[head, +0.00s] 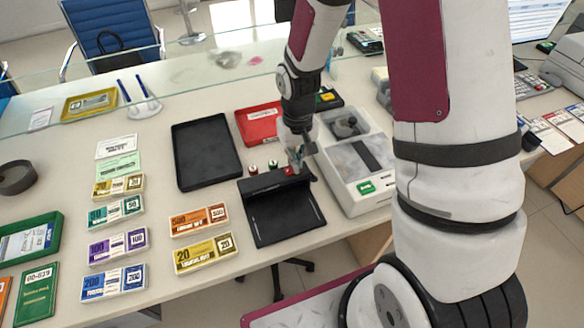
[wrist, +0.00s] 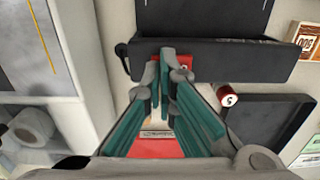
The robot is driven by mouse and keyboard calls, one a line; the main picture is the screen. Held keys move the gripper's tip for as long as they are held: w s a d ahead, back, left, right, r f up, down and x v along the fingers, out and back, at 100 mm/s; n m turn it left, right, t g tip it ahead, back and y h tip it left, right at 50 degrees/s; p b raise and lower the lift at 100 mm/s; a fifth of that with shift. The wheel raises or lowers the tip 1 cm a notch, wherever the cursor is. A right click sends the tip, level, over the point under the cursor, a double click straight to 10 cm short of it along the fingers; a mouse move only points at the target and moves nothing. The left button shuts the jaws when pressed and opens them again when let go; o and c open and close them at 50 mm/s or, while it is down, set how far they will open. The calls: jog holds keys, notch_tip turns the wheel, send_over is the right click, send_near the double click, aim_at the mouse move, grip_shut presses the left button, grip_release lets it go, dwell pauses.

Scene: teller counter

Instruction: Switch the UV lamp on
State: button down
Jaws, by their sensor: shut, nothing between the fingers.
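The UV lamp is a black unit with a raised hood bar and a flat dark bed (head: 285,215), at the front middle of the counter. In the wrist view the lamp's hood (wrist: 225,58) spans the top. A small red switch (wrist: 186,63) sits on the hood, partly hidden by my fingertips. My gripper (head: 295,168) is shut and empty, pointing down with its tips at the red switch. The fingertips (wrist: 168,57) look very close to the switch or touching it; I cannot tell which. Whether the switch is on or off is not visible, and no glow shows.
A white machine (head: 375,198) stands just right of the lamp. A black tray (head: 207,153) and a red tray (head: 257,125) lie behind it. Small red-capped rolls (head: 253,169) stand close to the hood's left. Banded note bundles (head: 206,253) lie to the left.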

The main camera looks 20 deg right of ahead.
jog(key=shift+f, duration=0.15)
jog(key=shift+r+p, duration=1.85)
jog(key=shift+r, duration=1.65)
